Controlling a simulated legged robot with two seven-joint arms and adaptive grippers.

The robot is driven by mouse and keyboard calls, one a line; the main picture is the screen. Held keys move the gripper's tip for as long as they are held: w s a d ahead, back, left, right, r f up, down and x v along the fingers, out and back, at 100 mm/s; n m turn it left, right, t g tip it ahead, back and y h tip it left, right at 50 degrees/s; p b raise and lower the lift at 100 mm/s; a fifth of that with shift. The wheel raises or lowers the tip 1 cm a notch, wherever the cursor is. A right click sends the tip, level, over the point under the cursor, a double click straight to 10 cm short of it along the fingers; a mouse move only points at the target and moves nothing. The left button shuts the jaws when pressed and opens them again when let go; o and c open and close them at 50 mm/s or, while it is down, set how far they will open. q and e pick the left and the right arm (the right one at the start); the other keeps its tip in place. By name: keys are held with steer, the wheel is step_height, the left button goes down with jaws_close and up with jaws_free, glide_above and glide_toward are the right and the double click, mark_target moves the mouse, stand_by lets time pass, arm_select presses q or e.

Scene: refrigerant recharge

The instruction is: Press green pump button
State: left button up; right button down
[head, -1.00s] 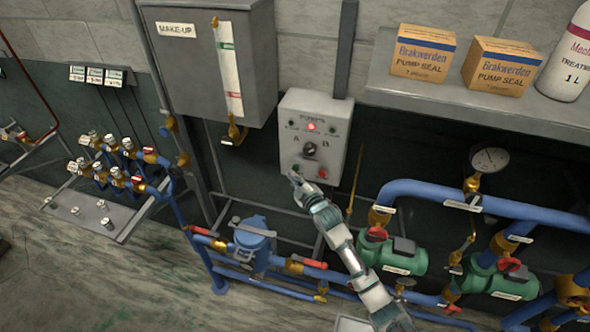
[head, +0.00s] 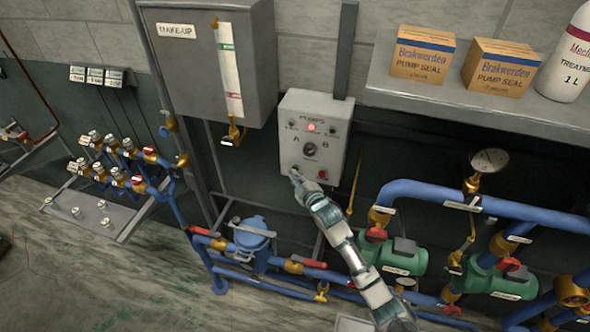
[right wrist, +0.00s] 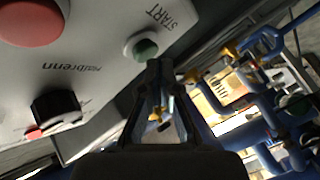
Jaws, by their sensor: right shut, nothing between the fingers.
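The grey pump control box (head: 313,135) hangs on the wall in the middle of the head view, with a lit red lamp, a black A/B knob (head: 309,149) and a red button (head: 322,174). The green START button (right wrist: 144,48) shows in the right wrist view; in the head view my gripper covers its place at the box's lower left. My right gripper (head: 296,177) is shut and empty, its tips at the lower left of the box. In the right wrist view its fingertips (right wrist: 160,68) are just beside the green button; contact cannot be told. My left gripper is out of view.
A grey make-up tank (head: 205,65) hangs left of the box. A shelf (head: 470,105) with two pump seal boxes and a white bottle stands at right. Blue pipes and green pumps (head: 405,258) lie below right. A blue strainer (head: 254,235) stands below the box.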

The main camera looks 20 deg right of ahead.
steer(key=shift+w+d, duration=0.3)
steer(key=shift+w, duration=0.1)
stand_by(0.8)
stand_by(0.4)
steer(key=shift+s+a+p, duration=0.5)
steer(key=shift+s+p, duration=0.1)
steer(key=shift+s, duration=0.15)
steer(key=s+a+p, duration=0.1)
steer(key=s, duration=0.1)
steer(key=s+a+p, duration=0.2)
steer(key=shift+s, duration=0.1)
steer(key=shift+d, duration=0.1)
stand_by(0.7)
